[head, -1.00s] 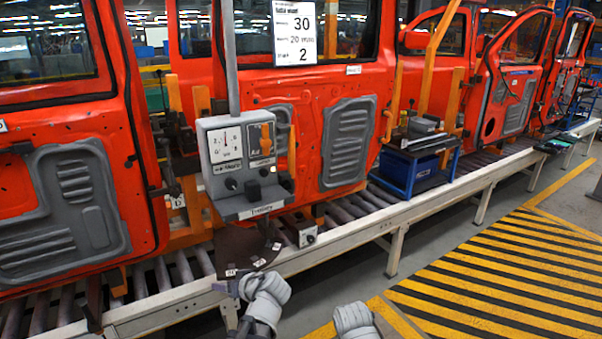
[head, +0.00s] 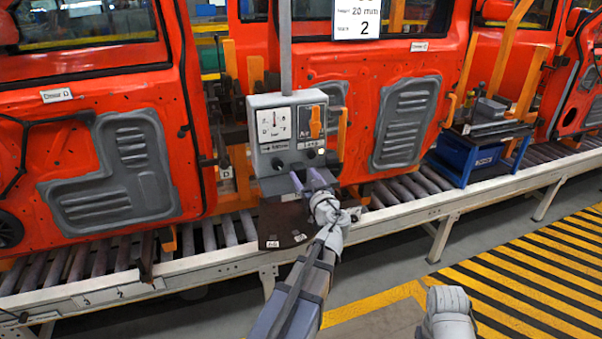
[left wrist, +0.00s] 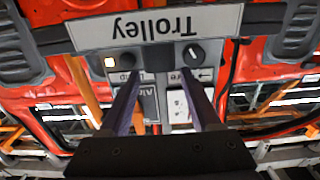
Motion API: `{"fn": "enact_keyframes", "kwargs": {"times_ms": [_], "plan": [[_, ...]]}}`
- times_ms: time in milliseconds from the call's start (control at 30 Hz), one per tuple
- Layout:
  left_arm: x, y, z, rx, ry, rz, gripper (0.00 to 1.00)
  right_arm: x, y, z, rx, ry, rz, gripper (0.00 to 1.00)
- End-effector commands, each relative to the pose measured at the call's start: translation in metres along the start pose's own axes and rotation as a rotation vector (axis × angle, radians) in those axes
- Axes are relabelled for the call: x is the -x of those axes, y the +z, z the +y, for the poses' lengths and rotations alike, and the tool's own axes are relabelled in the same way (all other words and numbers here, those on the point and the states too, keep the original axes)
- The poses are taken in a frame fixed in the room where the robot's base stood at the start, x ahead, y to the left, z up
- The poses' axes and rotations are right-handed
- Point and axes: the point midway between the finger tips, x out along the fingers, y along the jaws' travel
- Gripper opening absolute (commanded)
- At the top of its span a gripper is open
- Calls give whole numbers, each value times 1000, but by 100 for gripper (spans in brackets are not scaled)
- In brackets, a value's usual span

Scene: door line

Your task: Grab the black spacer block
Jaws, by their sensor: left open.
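I cannot make out a black spacer block for certain. A dark upright block (head: 147,256) stands at the conveyor's near edge on the left, and I cannot tell if it is the spacer. My left gripper (head: 307,178) is open in front of the lower part of the grey control box (head: 268,150), above a dark plate with small white labels (head: 280,224). In the left wrist view its two fingers (left wrist: 160,80) are apart with nothing held between them. That view shows the "Trolley" label (left wrist: 155,28) upside down.
Red doors (head: 105,140) stand along the roller conveyor (head: 225,258). A blue crate (head: 470,155) sits on a stand to the right. Yellow and black floor stripes (head: 530,265) lie at the front right, with free floor there.

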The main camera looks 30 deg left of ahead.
Motion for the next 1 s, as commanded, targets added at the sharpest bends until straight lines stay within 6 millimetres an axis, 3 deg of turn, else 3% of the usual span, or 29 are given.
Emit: {"fn": "enact_keyframes", "kwargs": {"times_ms": [267, 600, 867, 1000], "plan": [[-13, 0, 0, 0, -2, -1, 64, 0, 0, 0, 0, 0, 0, 50], [-58, 2, 2, 0, -2, -1, 64, -1, 0, 0, 0, 0, 0, 50], [-60, 2, 1, 0, -1, -1, 64, -1, 0, 0, 0, 0, 0, 50], [-60, 2, 1, 0, -1, -1, 48, -1, 0, 0, 0, 0, 0, 50]]}}
